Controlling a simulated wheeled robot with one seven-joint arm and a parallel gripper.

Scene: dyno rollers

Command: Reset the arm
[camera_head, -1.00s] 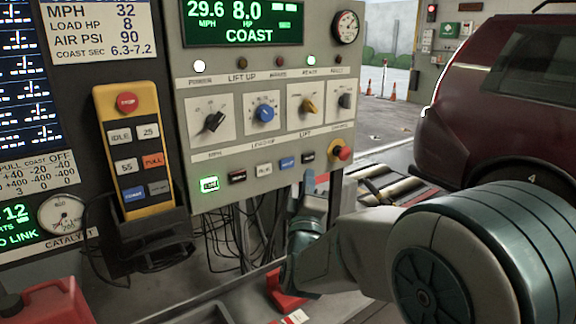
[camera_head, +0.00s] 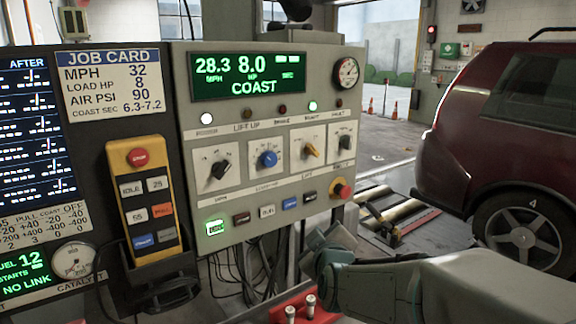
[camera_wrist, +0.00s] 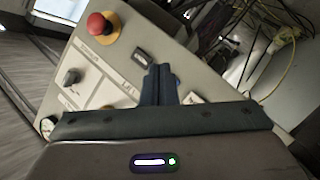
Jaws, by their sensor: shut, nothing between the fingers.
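My gripper (camera_wrist: 158,72) is shut and empty in the wrist view, its fingers together in front of the tilted control panel. In the head view my arm reaches in from the lower right, and its end (camera_head: 335,243) is just below the panel's lower right corner; the fingertips are hard to make out there. The grey control panel (camera_head: 300,220) has knobs, a row of buttons and a red emergency stop button (camera_head: 341,190), which also shows in the wrist view (camera_wrist: 103,27). Its green display (camera_head: 249,75) reads 28.3 MPH, 8.0 HP, COAST.
A yellow pendant (camera_head: 145,200) sits in a black holder left of the panel. A job card (camera_head: 110,85) and a monitor are at the left. A dark red car (camera_head: 480,130) stands at the right by the rollers (camera_head: 395,218). Cables hang below the panel.

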